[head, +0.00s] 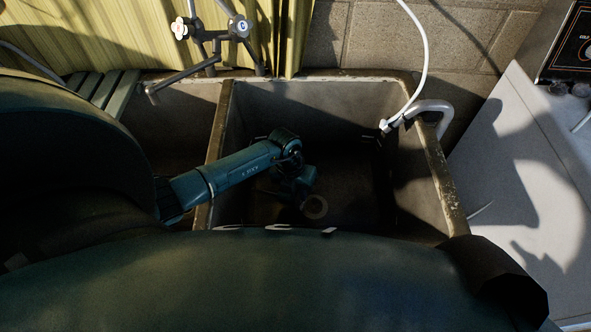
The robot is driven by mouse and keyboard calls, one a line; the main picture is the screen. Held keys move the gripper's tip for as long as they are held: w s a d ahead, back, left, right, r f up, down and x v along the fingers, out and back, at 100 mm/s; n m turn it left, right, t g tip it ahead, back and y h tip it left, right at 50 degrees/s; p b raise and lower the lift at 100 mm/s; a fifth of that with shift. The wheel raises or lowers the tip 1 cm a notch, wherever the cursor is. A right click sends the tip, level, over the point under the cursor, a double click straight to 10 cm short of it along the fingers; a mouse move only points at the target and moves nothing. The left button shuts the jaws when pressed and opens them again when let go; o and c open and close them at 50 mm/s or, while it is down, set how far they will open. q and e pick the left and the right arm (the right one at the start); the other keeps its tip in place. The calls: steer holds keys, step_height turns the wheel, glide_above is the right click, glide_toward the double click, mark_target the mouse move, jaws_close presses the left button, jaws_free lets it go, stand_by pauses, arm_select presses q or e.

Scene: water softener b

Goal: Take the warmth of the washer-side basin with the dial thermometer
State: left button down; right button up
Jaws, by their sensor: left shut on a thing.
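The washer-side basin (308,104) is the right-hand bay of a double stone sink, beside the white machine top. My left arm reaches over the divider into this basin. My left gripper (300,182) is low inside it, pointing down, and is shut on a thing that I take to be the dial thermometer. The thermometer's dial and stem are too dark and small to make out. A small pale ring shows just below the gripper; I cannot tell whether it is the dial or the drain. Whether the stem touches water or the bottom is not clear. My right gripper is not in view.
The basin divider (219,138) stands left of my gripper. A white hose (424,50) hangs over the back right corner by a curved pipe. Faucet fittings (209,38) stand at the back left. A white washer top (535,150) lies right.

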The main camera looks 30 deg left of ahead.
arm_select(q)
steer(key=shift+s+a, duration=0.1)
steer(key=shift+s+a, duration=0.2)
steer(key=shift+a, duration=0.1)
steer(key=shift+w+d, duration=0.1)
steer(key=shift+d, duration=0.05)
stand_by(0.4)
steer(key=shift+w+d, duration=0.2)
steer(key=shift+d, duration=0.1)
steer(key=shift+s+a+p, duration=0.3)
steer(key=shift+a+p, duration=0.05)
steer(key=shift+a, duration=0.1)
steer(key=shift+w+d, duration=0.1)
steer(key=shift+d, duration=0.05)
